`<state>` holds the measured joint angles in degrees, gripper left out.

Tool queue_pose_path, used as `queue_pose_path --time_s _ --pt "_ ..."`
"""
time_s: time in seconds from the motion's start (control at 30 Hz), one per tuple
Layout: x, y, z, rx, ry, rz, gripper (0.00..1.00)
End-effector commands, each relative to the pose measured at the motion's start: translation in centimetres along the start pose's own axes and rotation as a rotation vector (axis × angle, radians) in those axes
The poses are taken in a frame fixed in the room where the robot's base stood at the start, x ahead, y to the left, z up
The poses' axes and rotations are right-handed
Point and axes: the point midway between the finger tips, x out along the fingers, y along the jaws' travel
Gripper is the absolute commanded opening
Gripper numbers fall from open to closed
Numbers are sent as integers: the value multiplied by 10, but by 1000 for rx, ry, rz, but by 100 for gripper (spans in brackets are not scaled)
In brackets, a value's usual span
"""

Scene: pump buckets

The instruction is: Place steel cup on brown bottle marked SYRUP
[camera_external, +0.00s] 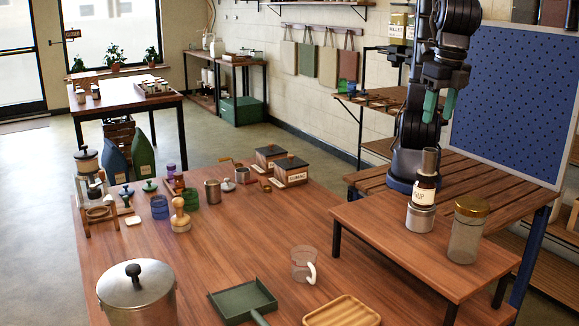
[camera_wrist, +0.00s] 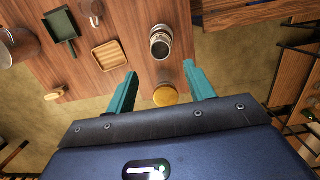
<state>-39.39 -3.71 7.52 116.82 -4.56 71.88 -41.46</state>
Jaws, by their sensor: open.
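The brown bottle (camera_external: 426,190) with a pale label, on which the last letters of SYRUP show, stands upright on a short steel tin (camera_external: 420,218) on the small raised wooden table. A narrow steel cup (camera_external: 429,162) sits upright on top of the bottle. In the wrist view the stack shows from above, with the steel cup (camera_wrist: 160,42) as round metal rims that hide most of the bottle. My gripper (camera_external: 440,105) is open and empty above the stack, touching nothing. In the wrist view its two green fingers (camera_wrist: 160,72) are spread wide, with the stack beyond their tips.
A glass jar with a gold lid (camera_external: 468,230) stands close right of the stack; its lid (camera_wrist: 165,97) shows between my fingers. A clear mug (camera_external: 302,264), a green dustpan (camera_external: 243,300) and a wooden tray (camera_external: 343,312) lie on the large table. A blue pegboard (camera_external: 515,100) stands behind.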

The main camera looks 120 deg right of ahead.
Motion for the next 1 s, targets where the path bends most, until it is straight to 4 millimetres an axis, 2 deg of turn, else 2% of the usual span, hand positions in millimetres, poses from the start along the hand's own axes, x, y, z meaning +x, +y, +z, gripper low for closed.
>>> queue_pose_path --time_s 0.17,0.27,0.37,0.47,0.63,0.8,1.0 --pt "-1 0 3 10 2 2 53" --pt "-3 3 19 64 15 10 53" --pt "-5 6 51 179 40 27 53" --pt "-5 7 93 334 74 48 53" --pt "-1 0 159 607 138 84 53" --pt "7 -18 218 877 206 122 53" --pt "23 -48 277 1191 289 165 53"
